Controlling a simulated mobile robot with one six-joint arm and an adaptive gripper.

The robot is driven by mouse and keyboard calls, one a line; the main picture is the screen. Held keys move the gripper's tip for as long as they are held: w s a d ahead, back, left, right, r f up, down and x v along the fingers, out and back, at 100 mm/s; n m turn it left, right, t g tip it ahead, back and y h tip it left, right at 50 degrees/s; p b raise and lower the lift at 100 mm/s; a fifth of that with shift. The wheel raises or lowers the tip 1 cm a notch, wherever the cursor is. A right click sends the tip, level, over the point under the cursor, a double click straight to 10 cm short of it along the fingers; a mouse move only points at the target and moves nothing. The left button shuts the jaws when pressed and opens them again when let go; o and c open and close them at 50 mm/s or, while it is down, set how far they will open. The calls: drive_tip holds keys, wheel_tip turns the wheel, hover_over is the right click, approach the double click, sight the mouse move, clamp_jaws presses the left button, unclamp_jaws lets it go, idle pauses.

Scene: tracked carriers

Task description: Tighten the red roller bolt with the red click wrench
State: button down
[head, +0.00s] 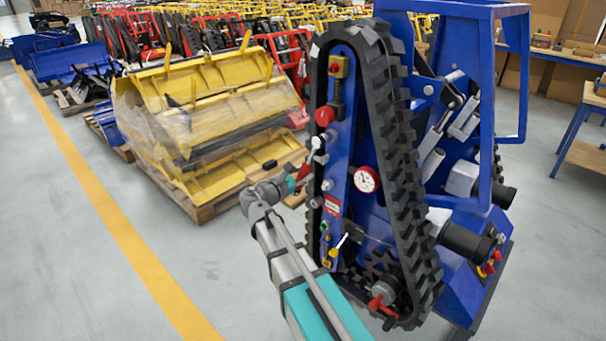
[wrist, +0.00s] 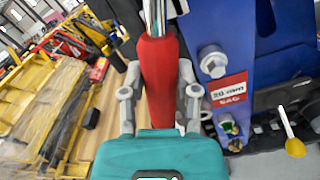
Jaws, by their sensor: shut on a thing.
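My gripper (head: 298,181) is shut on the red click wrench. The wrench's red handle (wrist: 160,75) stands between the fingers in the wrist view, with its chrome shaft (wrist: 155,14) running out at the top. In the head view the wrench (head: 309,163) slants up to the track frame (head: 346,150); its head is near the upper silver bolts, and I cannot tell if it sits on one. A silver bolt (wrist: 212,60) shows beside the wrench, above a red label (wrist: 229,90). Which bolt is the red roller bolt is unclear.
A black rubber track (head: 398,150) surrounds the frame. Yellow buckets (head: 215,95) on a pallet stand close behind at left. Floor at left is clear.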

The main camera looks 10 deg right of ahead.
drive_tip(key=shift+w+r, duration=0.1)
drive_tip(key=shift+w+a+r+m+p, duration=0.2)
drive_tip(key=shift+w+a+m+p, duration=0.1)
drive_tip(key=shift+w+a+m, duration=0.15)
idle(0.4)
drive_tip(key=shift+w+a+r+m+p, duration=0.25)
drive_tip(key=shift+w+r+m+p, duration=0.15)
drive_tip(key=shift+m, duration=0.25)
drive_tip(key=shift+w+a+r+m+p, duration=0.35)
drive_tip(key=shift+w+m, duration=0.1)
drive_tip(key=shift+m, duration=0.15)
idle(0.5)
drive_tip(key=shift+w+a+r+m+p, duration=0.25)
drive_tip(key=shift+w+r+m+p, duration=0.15)
drive_tip(key=shift+m, duration=0.2)
